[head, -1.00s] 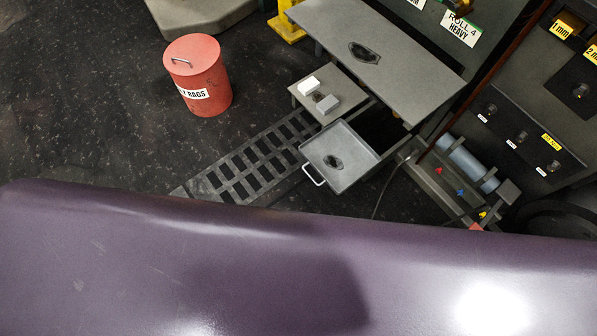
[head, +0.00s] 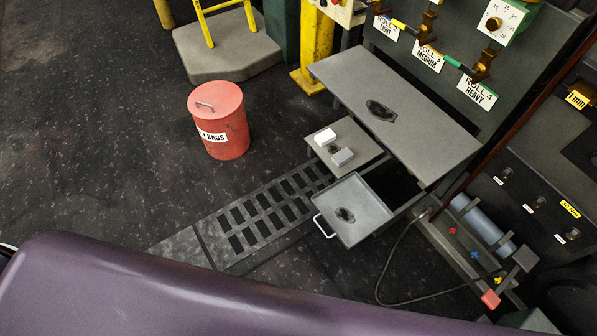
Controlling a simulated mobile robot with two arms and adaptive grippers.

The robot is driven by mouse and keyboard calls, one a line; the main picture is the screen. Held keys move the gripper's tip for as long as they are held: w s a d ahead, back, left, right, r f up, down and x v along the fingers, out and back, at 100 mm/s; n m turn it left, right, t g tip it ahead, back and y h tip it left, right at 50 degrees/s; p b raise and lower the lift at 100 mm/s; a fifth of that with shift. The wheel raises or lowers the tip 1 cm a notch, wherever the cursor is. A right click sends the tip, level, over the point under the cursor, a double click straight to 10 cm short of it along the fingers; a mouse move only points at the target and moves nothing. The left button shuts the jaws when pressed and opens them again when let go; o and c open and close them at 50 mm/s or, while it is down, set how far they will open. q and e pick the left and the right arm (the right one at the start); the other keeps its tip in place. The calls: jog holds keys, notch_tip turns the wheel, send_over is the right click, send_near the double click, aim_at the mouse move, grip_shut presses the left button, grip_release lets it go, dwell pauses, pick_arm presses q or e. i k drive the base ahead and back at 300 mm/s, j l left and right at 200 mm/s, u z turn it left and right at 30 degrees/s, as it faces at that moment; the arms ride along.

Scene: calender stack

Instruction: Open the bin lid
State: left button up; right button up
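A red cylindrical bin (head: 227,148) stands upright on the dark floor, left of centre in the head view. A white label on its side ends in "RAGS". Its round red lid (head: 215,99) sits on top, closed, with a small metal handle (head: 205,105) on it. Neither of my grippers shows in the head view, so their state is hidden.
A grey table (head: 395,105), a small shelf with two blocks (head: 330,145) and a grey tray (head: 365,215) stand right of the bin. A floor grating (head: 265,215) lies before them. A yellow-railed platform (head: 228,48) stands behind. A large purple surface (head: 150,300) fills the near edge.

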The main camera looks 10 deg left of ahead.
aim_at(214, 100)
jog(key=i+j, duration=0.2)
jog(key=j, duration=0.15)
jog(key=i+j+u, duration=0.1)
jog(key=j, duration=0.3)
jog(key=i+j, duration=0.35)
